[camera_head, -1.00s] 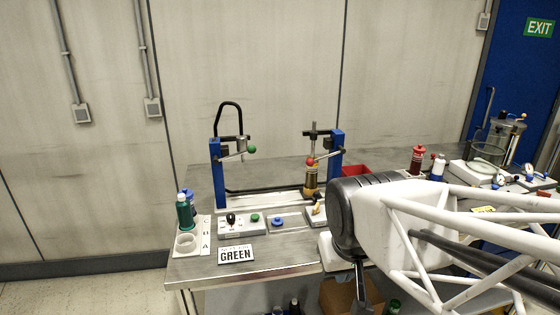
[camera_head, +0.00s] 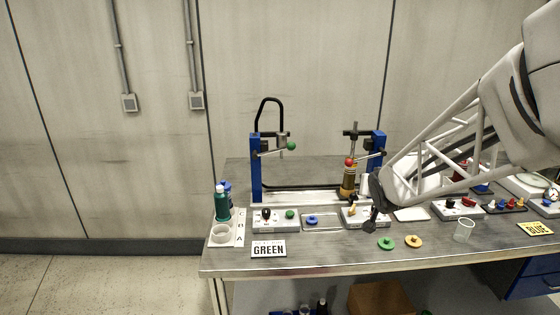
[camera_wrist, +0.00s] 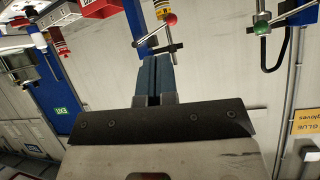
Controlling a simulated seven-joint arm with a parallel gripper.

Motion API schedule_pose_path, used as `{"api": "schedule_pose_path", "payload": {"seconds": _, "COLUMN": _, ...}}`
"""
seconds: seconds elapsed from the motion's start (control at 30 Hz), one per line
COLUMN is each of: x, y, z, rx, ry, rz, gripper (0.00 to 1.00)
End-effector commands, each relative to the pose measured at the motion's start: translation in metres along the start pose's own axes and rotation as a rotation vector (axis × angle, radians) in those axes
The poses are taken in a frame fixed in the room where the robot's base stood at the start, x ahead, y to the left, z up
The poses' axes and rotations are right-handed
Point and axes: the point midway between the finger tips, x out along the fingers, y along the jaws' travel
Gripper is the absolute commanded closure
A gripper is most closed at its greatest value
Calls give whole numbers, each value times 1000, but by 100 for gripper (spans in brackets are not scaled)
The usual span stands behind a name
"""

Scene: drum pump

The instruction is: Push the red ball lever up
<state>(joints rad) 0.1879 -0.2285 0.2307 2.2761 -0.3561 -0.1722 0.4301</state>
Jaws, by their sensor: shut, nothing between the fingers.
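The red ball lever (camera_head: 349,162) is on the right pump on the workbench, in front of a brass-coloured cylinder (camera_head: 348,184). Its rod slopes up to the right toward a blue post (camera_head: 377,150). The red ball also shows near the top of the wrist view (camera_wrist: 170,19). My gripper (camera_head: 370,224) points down in front of this pump, to the right of and lower than the red ball, over a small control box. In the wrist view my gripper's fingers (camera_wrist: 150,62) are together and empty, apart from the lever in the picture.
A green ball lever (camera_head: 291,146) is on the left pump. Control boxes (camera_head: 275,219), a green bottle (camera_head: 222,205), a GREEN sign (camera_head: 268,249) and green and yellow discs (camera_head: 386,243) are on the bench. My arm covers part of the bench's right side.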

Motion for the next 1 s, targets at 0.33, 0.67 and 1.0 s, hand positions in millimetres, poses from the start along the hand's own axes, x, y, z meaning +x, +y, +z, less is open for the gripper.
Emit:
{"api": "schedule_pose_path", "payload": {"seconds": 0.33, "x": 81, "y": 16, "z": -23, "rx": 69, "ry": 208, "rz": -144, "gripper": 100}}
{"api": "schedule_pose_path", "payload": {"seconds": 0.67, "x": 142, "y": 32, "z": -27, "rx": 152, "ry": 375, "rz": -339, "gripper": 100}}
{"api": "schedule_pose_path", "payload": {"seconds": 1.0, "x": 187, "y": 54, "z": -9, "rx": 262, "ry": 509, "rz": -585, "gripper": 100}}
